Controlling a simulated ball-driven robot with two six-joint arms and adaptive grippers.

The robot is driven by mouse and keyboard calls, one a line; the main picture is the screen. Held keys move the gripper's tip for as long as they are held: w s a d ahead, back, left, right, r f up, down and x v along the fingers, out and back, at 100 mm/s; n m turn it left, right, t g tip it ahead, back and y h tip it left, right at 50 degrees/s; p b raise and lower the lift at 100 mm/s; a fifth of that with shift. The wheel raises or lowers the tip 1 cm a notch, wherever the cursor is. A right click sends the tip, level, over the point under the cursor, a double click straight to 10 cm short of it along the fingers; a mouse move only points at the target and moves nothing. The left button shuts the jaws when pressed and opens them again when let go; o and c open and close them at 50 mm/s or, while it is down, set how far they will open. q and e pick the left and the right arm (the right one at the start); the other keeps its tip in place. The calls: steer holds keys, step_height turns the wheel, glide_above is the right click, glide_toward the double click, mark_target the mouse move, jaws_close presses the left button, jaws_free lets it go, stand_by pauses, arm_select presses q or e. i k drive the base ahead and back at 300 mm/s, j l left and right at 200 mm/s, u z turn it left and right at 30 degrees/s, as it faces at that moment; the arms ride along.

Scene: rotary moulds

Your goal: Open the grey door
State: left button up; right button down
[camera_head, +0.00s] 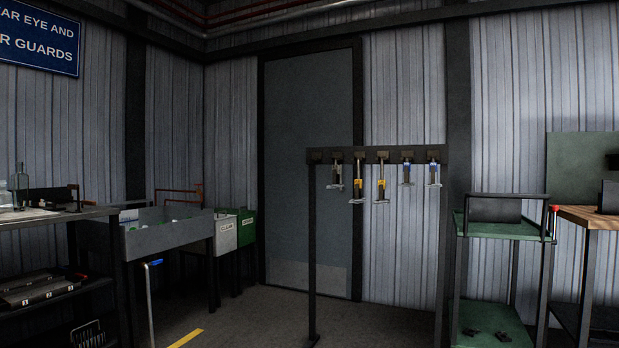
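The grey door (308,140) stands in the far wall near the middle of the camera_head view, inside a dark frame. It looks closed. A lighter plate (290,277) runs along its bottom. I cannot make out a handle; the door's right part is crossed by a dark rack (376,156) standing in front of it. Neither of my grippers shows in this view.
The rack's post (312,250) stands before the door, with several tools hanging from its bar. A grey trough (165,232) and white and green bins (236,230) stand left. A green cart (500,228) and wooden-topped bench (590,217) stand right. Open floor (255,325) lies in front.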

mark_target(308, 98)
steer(key=i+j+u, duration=0.1)
steer(key=i+u, duration=0.2)
steer(key=i, duration=0.45)
steer(key=i+u, duration=0.1)
steer(key=i, duration=2.95)
